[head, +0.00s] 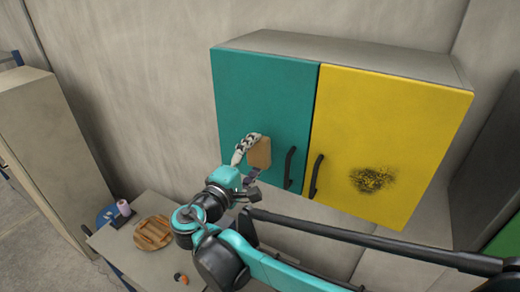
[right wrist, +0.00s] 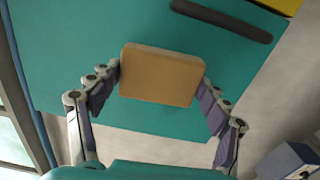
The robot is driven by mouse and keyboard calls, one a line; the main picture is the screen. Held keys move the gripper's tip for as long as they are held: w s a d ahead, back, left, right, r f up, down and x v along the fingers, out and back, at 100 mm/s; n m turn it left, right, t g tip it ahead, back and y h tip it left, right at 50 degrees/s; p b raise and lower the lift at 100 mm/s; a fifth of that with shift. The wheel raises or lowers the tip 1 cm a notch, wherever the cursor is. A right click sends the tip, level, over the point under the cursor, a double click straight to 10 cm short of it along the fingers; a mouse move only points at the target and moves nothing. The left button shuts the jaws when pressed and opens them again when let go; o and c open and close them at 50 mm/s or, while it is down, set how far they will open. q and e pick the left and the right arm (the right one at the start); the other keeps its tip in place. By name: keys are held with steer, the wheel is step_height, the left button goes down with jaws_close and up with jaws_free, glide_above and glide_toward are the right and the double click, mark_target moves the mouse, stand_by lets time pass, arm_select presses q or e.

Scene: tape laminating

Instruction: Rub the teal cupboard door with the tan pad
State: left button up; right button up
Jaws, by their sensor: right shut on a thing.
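The teal cupboard door (head: 270,95) is closed, on the left of the wall cupboard, with a dark handle near its lower right edge. The tan pad (head: 260,153) is at the lower middle of this door. My right gripper (head: 253,158) is shut on the pad. In the right wrist view the pad (right wrist: 161,75) sits between the two fingers of the right gripper (right wrist: 161,84), in front of the teal door (right wrist: 75,40). I cannot tell whether the pad touches the door. My left gripper is not in view.
The yellow door (head: 385,125) beside it has a dark smudge (head: 373,180) low down. Dark handles (head: 315,175) stick out near the doors' meeting edge. Below left, a table (head: 160,265) holds a round wooden tray (head: 153,233) and a pinkish roll (head: 124,208). A tall beige cabinet (head: 40,140) stands at left.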

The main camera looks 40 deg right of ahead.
steer(key=shift+v, duration=0.85)
steer(key=shift+a, duration=0.1)
steer(key=shift+v, duration=1.45)
